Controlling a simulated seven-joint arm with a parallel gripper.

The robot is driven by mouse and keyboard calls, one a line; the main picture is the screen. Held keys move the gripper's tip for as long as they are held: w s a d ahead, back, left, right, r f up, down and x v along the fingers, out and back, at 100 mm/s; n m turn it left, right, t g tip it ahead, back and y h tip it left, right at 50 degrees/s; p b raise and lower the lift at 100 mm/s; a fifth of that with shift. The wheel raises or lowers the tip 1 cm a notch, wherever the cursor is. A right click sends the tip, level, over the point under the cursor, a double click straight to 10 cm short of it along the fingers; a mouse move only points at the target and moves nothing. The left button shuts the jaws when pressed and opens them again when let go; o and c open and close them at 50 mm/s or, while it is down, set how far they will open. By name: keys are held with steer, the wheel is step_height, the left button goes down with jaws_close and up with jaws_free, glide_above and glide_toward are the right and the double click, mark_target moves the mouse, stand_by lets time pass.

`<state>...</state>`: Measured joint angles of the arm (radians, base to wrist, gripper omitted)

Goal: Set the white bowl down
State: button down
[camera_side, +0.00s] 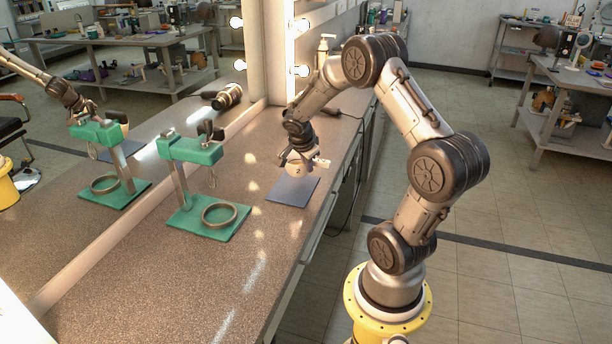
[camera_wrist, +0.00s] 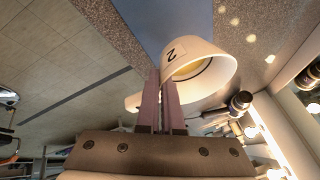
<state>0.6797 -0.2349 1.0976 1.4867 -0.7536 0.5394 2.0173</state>
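The white bowl (camera_side: 297,166) hangs under my gripper (camera_side: 302,153) in the side view, over the far end of a blue-grey mat (camera_side: 292,192). It looks a little above the mat, though the exact gap is hard to tell. In the wrist view the bowl (camera_wrist: 206,62) bears a label with a "2" and its yellowish inside shows. The two fingers of my gripper (camera_wrist: 163,74) are close together at the bowl's rim, pinching its wall. The mat (camera_wrist: 175,18) shows beyond the bowl.
A green stand (camera_side: 193,150) with a ring (camera_side: 220,214) on its base is left of the mat. A mirror (camera_side: 120,200) along the counter's left side reflects it. A dark cylinder (camera_side: 325,108) lies behind my gripper. The counter's right edge is close to the mat; the front counter is clear.

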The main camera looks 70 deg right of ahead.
mark_target(305, 171)
steer(key=shift+w+d+f, duration=0.3)
steer(key=shift+d+f, duration=0.05)
steer(key=shift+f, duration=0.15)
steer(key=shift+w+d+f, duration=0.15)
steer(key=shift+f, duration=1.55)
steer(key=shift+f, duration=0.15)
steer(key=c, duration=1.1)
jaws_free()
